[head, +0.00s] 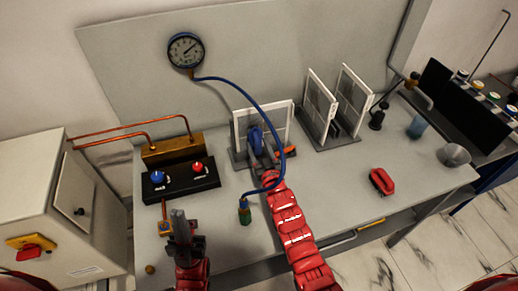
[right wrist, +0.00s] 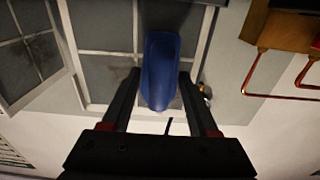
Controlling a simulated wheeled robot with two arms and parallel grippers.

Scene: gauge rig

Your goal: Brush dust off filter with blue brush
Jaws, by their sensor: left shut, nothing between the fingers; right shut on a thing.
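The filter (head: 237,130) is a white-framed panel standing upright in a grey base near the back of the bench. My right gripper (head: 260,157) is in front of it, shut on the blue brush (head: 256,138). I cannot tell whether the brush touches the filter. My left gripper (head: 178,218) is shut and empty, above the bench's front left part.
Two more framed panels (head: 320,105) stand in a rack to the right. A blue hose (head: 262,100) loops from a gauge (head: 186,50) past my right gripper to the bench. A knob box (head: 181,181) is at left. A red object (head: 382,181) lies at right, with free bench around it.

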